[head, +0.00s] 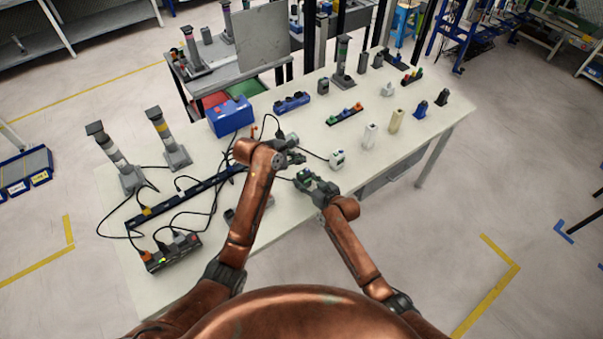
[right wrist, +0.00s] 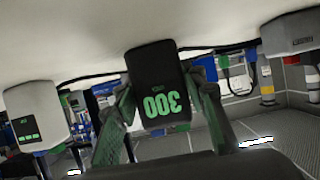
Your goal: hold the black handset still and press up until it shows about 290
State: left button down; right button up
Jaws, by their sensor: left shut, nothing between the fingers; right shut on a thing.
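The black handset (right wrist: 155,80) shows large in the right wrist view, upside down, with green digits that read 300. My right gripper (head: 306,181) is shut on it, one finger on each side. In the head view the handset is small and mostly covered by the right gripper. My left gripper (head: 292,150) is shut and empty, just behind and left of the right gripper. I cannot tell whether it touches the handset. The handset's buttons cannot be made out.
A white device (head: 337,160) stands right of the grippers; a white device with a green display (right wrist: 32,120) shows in the right wrist view. A blue box (head: 230,117), a power strip (head: 185,197) and loose cables lie to the left. The white table's front right (head: 385,170) is clear.

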jog(key=o, duration=1.3)
